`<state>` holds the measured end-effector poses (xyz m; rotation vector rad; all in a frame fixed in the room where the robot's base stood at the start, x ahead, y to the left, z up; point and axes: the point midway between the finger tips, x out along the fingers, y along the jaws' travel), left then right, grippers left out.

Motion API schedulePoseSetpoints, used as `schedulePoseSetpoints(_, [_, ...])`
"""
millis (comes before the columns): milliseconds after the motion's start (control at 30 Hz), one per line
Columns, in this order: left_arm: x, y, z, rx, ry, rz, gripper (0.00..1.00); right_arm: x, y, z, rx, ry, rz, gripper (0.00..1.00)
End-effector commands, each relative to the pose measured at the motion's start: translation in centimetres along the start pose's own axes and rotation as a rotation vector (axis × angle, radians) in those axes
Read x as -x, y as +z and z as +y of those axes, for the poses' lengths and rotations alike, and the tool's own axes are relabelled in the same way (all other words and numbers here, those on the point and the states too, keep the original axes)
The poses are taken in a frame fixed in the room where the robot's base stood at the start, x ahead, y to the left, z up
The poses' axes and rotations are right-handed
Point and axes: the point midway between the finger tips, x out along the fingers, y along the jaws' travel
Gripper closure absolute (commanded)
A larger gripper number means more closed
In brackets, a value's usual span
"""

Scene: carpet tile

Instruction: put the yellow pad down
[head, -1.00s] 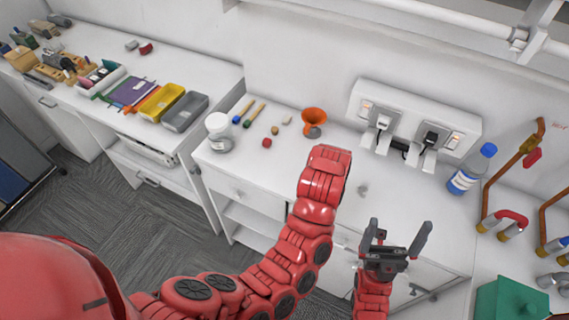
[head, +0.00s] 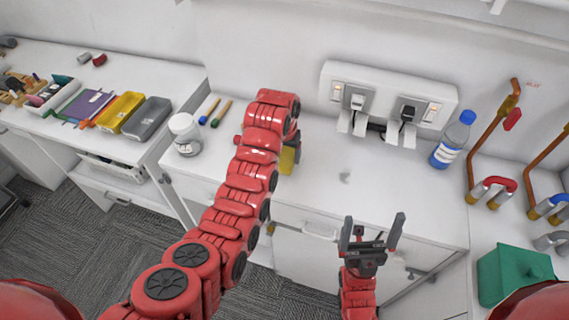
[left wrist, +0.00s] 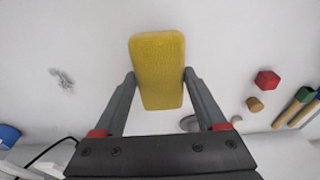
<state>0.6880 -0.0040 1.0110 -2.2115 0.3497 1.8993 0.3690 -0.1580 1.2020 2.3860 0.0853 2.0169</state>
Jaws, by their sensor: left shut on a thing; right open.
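The yellow pad (left wrist: 157,66) is a rounded block between the two fingers of my left gripper (left wrist: 159,76) in the left wrist view. The fingers are shut on its sides. In the head view the pad (head: 288,159) shows partly behind my red left arm, over the white counter (head: 345,200). I cannot tell whether it touches the counter. The left fingers are mostly hidden there. My right gripper (head: 373,232) is open and empty above the counter's front edge.
A socket panel (head: 388,95) with plugs and a blue-capped bottle (head: 453,140) stand behind and right. A grey smudge (head: 345,177) marks clear counter.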

Motion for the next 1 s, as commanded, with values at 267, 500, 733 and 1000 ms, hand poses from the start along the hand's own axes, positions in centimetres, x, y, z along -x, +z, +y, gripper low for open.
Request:
schedulePoseSetpoints(267, [-0.2, -0.7, -0.7, 0.002, 0.001, -0.004, 0.71, -0.7, -0.1, 0.0, 0.000, 0.000, -0.001, 0.00])
schedulePoseSetpoints(500, [-2.6, -0.3, -0.8, 0.002, 0.000, -0.009, 0.71, -3.3, -0.6, 0.2, 0.000, 0.000, -0.001, 0.00])
schedulePoseSetpoints(733, [-3.7, -0.3, -0.8, 0.002, 0.000, 0.000, 0.71, -3.3, -0.6, 0.2, 0.000, 0.000, -0.001, 0.00])
schedulePoseSetpoints(1000, [-4.0, -0.3, -0.8, 0.002, 0.000, -0.001, 0.19, -3.0, -0.5, 0.1, 0.000, 0.000, -0.001, 0.00])
